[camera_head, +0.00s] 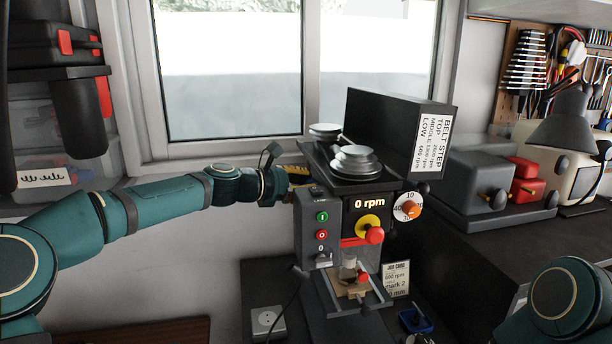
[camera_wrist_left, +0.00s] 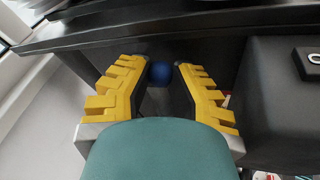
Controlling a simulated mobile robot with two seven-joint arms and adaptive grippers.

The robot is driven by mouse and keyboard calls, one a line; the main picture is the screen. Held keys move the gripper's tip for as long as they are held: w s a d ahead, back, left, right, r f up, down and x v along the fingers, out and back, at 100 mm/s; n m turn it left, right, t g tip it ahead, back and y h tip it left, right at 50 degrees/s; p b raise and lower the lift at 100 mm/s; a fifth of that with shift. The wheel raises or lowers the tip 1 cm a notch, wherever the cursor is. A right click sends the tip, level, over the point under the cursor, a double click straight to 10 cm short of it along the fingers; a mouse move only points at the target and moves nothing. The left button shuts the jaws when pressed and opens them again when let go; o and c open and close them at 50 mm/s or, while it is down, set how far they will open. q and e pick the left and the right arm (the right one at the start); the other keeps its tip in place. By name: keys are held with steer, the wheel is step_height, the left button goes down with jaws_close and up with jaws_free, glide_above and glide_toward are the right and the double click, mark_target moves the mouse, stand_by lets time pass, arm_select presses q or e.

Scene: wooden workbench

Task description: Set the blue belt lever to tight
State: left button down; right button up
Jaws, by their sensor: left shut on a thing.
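The drill press (camera_head: 318,264) stands on the bench with its top cover open, showing stepped pulleys (camera_head: 355,160). The blue belt lever's round knob (camera_wrist_left: 160,74) sits between the yellow fingers of my left gripper (camera_head: 298,175) at the left side of the press head. My left gripper is shut on the knob. The rest of the lever is hidden behind the fingers and in shadow. In the head view the knob is hidden by my gripper. My right arm shows at the lower right; its gripper is out of view.
The raised cover (camera_head: 385,125) carries a belt step label. A speed dial (camera_head: 408,207), red and green buttons (camera_head: 322,226) and a red-yellow stop knob (camera_head: 371,231) are on the press. A lamp (camera_head: 566,125) and grey box (camera_head: 475,180) stand right. A window is behind.

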stand_by(0.6)
arm_select(q)
steer(key=c, duration=0.8)
jaws_free()
steer(key=shift+w, duration=0.15)
steer(key=shift+o, duration=0.2)
